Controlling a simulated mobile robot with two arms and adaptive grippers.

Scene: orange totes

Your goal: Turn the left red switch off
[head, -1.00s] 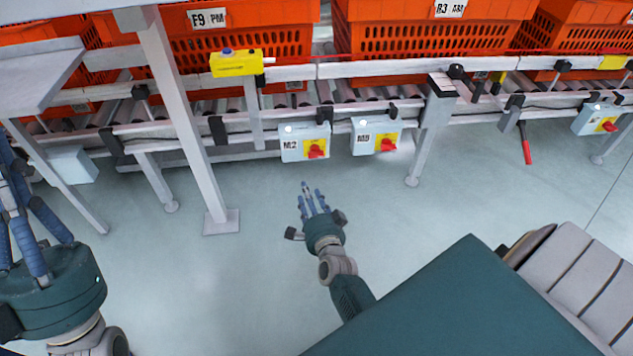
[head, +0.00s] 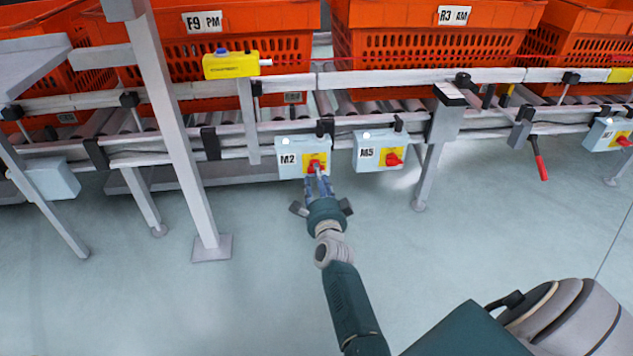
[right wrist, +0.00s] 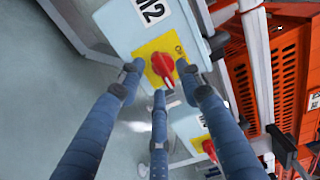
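The left red switch (head: 314,166) sits on a yellow plate on the light-blue box labelled M2 (head: 289,161), under the conveyor rail. My right gripper (head: 318,180) is right at the switch, reaching up from below. In the right wrist view, the spread fingers of my right gripper (right wrist: 162,80) frame the red switch (right wrist: 163,69), two tips on either side and one below. The fingers look open; I cannot tell whether any tip touches the switch. My left gripper is out of view.
A second box labelled M5 (head: 367,154) with its own red switch (head: 393,159) hangs just to the right. A grey post (head: 180,130) stands to the left. Orange totes (head: 425,45) rest on the conveyor above. The floor in front is clear.

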